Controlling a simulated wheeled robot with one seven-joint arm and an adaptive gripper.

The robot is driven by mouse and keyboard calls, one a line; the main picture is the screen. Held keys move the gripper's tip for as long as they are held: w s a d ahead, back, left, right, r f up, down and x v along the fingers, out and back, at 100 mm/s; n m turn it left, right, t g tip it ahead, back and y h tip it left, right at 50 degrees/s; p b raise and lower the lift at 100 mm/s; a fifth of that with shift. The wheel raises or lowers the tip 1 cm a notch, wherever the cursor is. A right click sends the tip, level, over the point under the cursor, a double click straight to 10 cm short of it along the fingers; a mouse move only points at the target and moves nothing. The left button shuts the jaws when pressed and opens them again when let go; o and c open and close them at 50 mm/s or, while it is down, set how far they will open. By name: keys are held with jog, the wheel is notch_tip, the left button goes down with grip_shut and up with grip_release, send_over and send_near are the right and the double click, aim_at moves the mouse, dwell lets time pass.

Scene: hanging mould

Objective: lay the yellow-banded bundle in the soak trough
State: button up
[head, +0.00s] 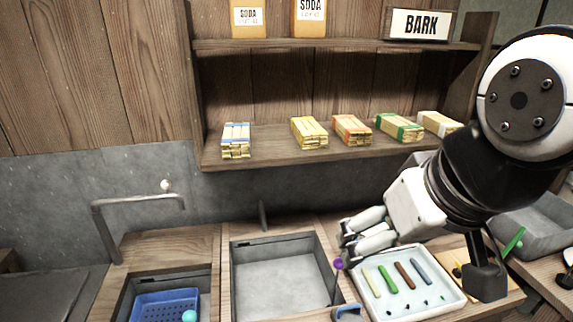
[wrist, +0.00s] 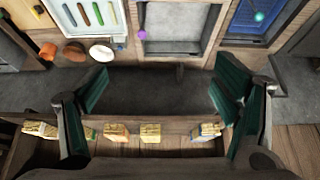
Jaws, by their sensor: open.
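The yellow-banded bundle (head: 309,132) lies on the lower wall shelf, second from the left, between the blue-banded and orange-banded bundles. In the wrist view it shows (wrist: 149,132) near the bottom edge, partly cut off by the shelf board. A grey basin sunk in the counter, seemingly the soak trough (head: 280,272), looks empty; it also shows in the wrist view (wrist: 172,45). My gripper (head: 346,243) is open and empty, over the counter at the basin's right side and below the shelf. In the wrist view its fingers (wrist: 160,85) are wide apart with nothing between them.
Blue-banded (head: 235,140), orange-banded (head: 351,129), green-banded (head: 398,127) and white-banded (head: 439,122) bundles share the shelf (head: 270,144). A white tray (head: 410,296) of coloured sticks lies right of the basin. A tap (head: 140,200) and blue basket (head: 165,307) are left.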

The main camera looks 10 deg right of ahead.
jog(key=w+r+t+b, duration=0.1)
jog(key=w+r+b, duration=0.25)
jog(key=w, duration=1.25)
jog(key=t+b, duration=0.2)
jog(key=b, duration=0.2)
send_near(308, 125)
jog(key=p+x, duration=0.1)
jog(key=x, duration=0.3)
jog(key=shift+d+f, duration=0.1)
jog(key=shift+f, duration=0.25)
jog(key=shift+p+x, duration=0.55)
jog(key=shift+x, duration=2.5)
jog(key=shift+r, duration=0.1)
jog(key=c, duration=1.3)
jog(key=shift+c, duration=0.8)
jog(key=shift+r, duration=0.15)
